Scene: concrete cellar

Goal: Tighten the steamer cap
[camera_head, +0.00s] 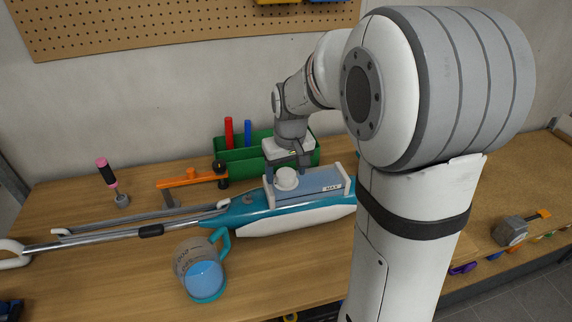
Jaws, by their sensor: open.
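The steamer (290,222) lies on its side on the wooden workbench, teal and white, with a long metal handle pointing left. Its blue-grey tank (318,181) faces up and bears a "MAX" label. The white round cap (286,178) sits on the left part of the tank; how tight it is cannot be told. My gripper (288,163) points down just above the cap, with its jaws open. The fingertips are small in this view, and whether they touch the cap cannot be told.
A jug of blue liquid (203,278) stands in front of the steamer. A green bin (236,156) with red and blue sticks is behind it. A grey tool (510,231) lies at right.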

